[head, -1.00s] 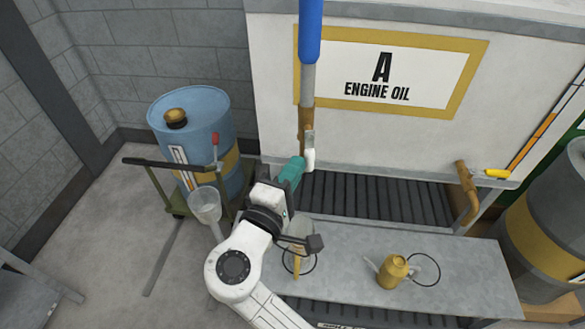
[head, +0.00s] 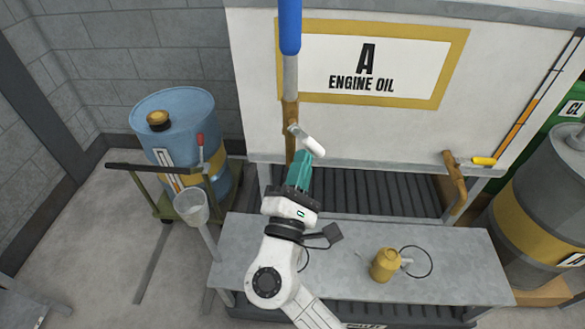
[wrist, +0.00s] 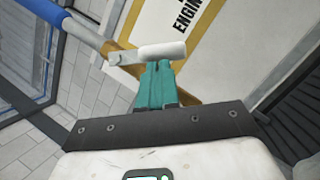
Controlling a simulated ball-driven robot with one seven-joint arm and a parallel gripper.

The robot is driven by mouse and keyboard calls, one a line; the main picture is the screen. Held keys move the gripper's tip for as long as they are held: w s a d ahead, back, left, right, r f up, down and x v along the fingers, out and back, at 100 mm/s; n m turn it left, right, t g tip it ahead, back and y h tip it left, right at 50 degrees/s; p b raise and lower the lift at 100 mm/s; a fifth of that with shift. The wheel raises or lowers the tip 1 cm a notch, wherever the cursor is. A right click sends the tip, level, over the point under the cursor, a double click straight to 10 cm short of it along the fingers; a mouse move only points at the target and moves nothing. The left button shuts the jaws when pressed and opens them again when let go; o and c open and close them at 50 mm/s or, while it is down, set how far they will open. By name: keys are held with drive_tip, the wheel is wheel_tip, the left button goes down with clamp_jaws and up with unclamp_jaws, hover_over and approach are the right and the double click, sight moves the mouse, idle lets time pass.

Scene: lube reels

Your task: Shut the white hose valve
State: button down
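The white valve handle (head: 314,146) sits on a short metal lever beside the brass end (head: 290,118) of the hanging blue hose (head: 290,25). The lever slants down to the right, across the pipe. In the wrist view the white handle (wrist: 162,51) lies nearly crosswise just beyond my fingertips. My gripper (head: 303,156), with teal fingers, is right below the handle. In the wrist view the fingers (wrist: 157,66) look shut together, with nothing seen between them. Their tips touch or nearly touch the handle; I cannot tell which.
The engine oil tank (head: 370,120) stands behind the hose. A yellow-handled tap (head: 483,161) is at its right. A grey bench (head: 340,240) below carries a yellow oil can (head: 386,265). A blue drum (head: 200,125) on a trolley and a funnel (head: 191,205) are on the left.

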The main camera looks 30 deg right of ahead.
drive_tip(key=n+t+b, duration=0.1)
drive_tip(key=n, duration=0.1)
drive_tip(key=d+n+t+y+b, duration=0.1)
drive_tip(key=n, duration=0.1)
drive_tip(key=d+n+t+y+b, duration=0.1)
drive_tip(key=n+t, duration=0.1)
drive_tip(key=n, duration=0.1)
drive_tip(key=shift+s+d+r, duration=0.2)
drive_tip(key=shift+s+r, duration=0.05)
drive_tip(key=shift+s, duration=0.15)
drive_tip(key=shift+s+d+n+t+y+b, duration=0.1)
drive_tip(key=shift+d+n+t+y+b, duration=0.1)
drive_tip(key=shift+n+t+y+b, duration=0.65)
drive_tip(key=shift+s+d+n+t+y+b, duration=0.15)
drive_tip(key=shift+n+t+y+b, duration=0.25)
drive_tip(key=shift+n, duration=0.85)
drive_tip(key=b, duration=0.4)
approach(318, 151)
wheel_tip(318, 151, down, 4)
drive_tip(key=s+a, duration=0.2)
drive_tip(key=shift+r, duration=0.2)
